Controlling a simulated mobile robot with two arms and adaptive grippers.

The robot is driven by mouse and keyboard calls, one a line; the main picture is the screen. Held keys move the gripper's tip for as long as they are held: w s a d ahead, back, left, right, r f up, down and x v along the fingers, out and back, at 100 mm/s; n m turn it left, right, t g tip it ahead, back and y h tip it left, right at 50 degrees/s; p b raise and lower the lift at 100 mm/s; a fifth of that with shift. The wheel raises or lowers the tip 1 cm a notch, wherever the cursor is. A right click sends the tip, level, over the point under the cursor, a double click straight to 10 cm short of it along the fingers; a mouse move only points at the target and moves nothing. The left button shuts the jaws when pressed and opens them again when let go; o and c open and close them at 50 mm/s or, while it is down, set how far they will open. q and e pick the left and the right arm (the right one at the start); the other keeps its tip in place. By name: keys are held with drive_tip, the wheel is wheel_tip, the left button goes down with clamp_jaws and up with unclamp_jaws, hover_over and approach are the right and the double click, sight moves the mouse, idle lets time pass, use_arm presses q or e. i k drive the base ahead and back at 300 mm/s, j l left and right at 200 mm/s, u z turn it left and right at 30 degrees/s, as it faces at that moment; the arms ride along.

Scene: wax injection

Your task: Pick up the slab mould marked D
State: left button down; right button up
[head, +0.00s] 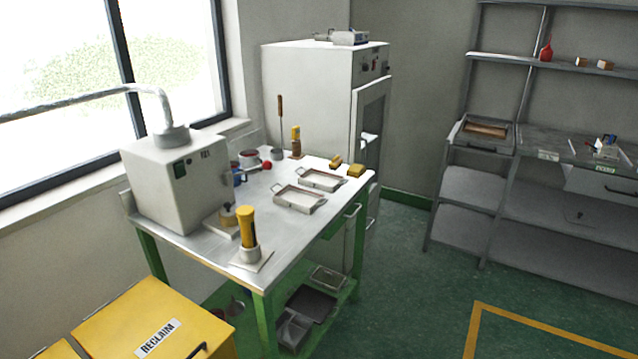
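Two shallow metal trays with end handles, which look like slab moulds, lie on the steel-topped table. The nearer tray (299,207) is close to the table's right edge, and the farther tray (321,188) is just behind it. Another shallow tray (328,278) sits on the table's lower shelf. A tray with brown content (464,132) stands on the grey shelving at right. I cannot read a letter D on any of them. Neither of my grippers is in view.
The green-legged table (300,228) carries a grey machine (175,180), a yellow-handled tool (248,228), and small items. A yellow RECLAIM bin (150,310) stands in front at left. A white cabinet (310,90) is behind. Green floor (410,280) is clear between table and shelving.

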sight(329, 182)
drive_tip(key=i+l+u, duration=0.1)
drive_tip(key=u, duration=0.3)
drive_tip(key=i+l+u, duration=0.2)
drive_tip(key=u, duration=0.2)
drive_tip(key=i+l+u, duration=0.1)
drive_tip(key=l, duration=0.25)
drive_tip(key=i+l+u, duration=0.1)
drive_tip(key=i+l, duration=0.15)
drive_tip(key=i+l+u, duration=0.15)
drive_tip(key=l, duration=0.3)
drive_tip(key=i+l+u, duration=0.1)
drive_tip(key=l, duration=0.25)
drive_tip(key=i+l+u, duration=0.1)
drive_tip(key=l, duration=0.3)
drive_tip(key=i, duration=0.1)
